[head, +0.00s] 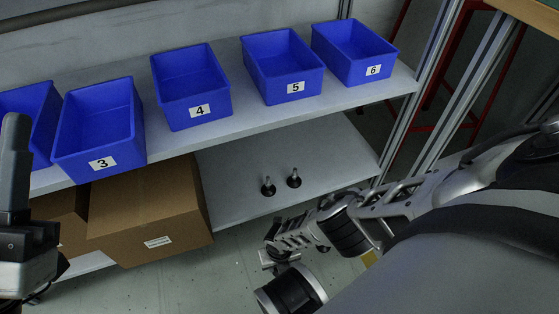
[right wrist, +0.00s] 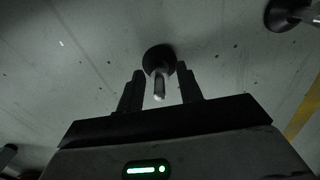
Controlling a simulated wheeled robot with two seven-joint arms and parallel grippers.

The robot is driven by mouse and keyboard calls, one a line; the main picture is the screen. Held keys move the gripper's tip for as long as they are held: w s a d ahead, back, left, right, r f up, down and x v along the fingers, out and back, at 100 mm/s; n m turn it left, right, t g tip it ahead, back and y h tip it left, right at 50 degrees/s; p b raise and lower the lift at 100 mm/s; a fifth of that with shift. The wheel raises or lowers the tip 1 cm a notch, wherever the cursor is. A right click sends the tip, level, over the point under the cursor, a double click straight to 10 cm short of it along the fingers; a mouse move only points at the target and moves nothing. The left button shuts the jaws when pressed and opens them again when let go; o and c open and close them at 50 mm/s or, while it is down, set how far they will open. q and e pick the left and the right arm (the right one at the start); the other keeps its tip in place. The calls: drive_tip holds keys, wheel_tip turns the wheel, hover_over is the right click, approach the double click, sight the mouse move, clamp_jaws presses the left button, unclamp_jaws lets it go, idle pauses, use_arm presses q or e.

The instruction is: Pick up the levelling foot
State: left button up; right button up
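Two dark levelling feet with upright metal stems stand on the lower shelf in the head view, a left one (head: 268,188) and a right one (head: 294,180). My right gripper (head: 275,258) is low in front of that shelf. In the right wrist view, a levelling foot (right wrist: 158,62) with a round dark base has its pale stem between the spread fingers of my right gripper (right wrist: 159,88). Gaps show on both sides of the stem. I cannot tell which foot this is. My left gripper (head: 15,160) is partly visible at the left edge; its opening is unclear.
Numbered blue bins (head: 105,125) line the upper shelf (head: 340,98). A cardboard box (head: 150,210) stands on the lower shelf (head: 235,200), left of the feet. Another dark foot (right wrist: 285,14) shows at the wrist view's upper right. Metal posts (head: 415,110) stand at right.

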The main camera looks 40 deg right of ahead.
clamp_jaws()
idle(0.3)
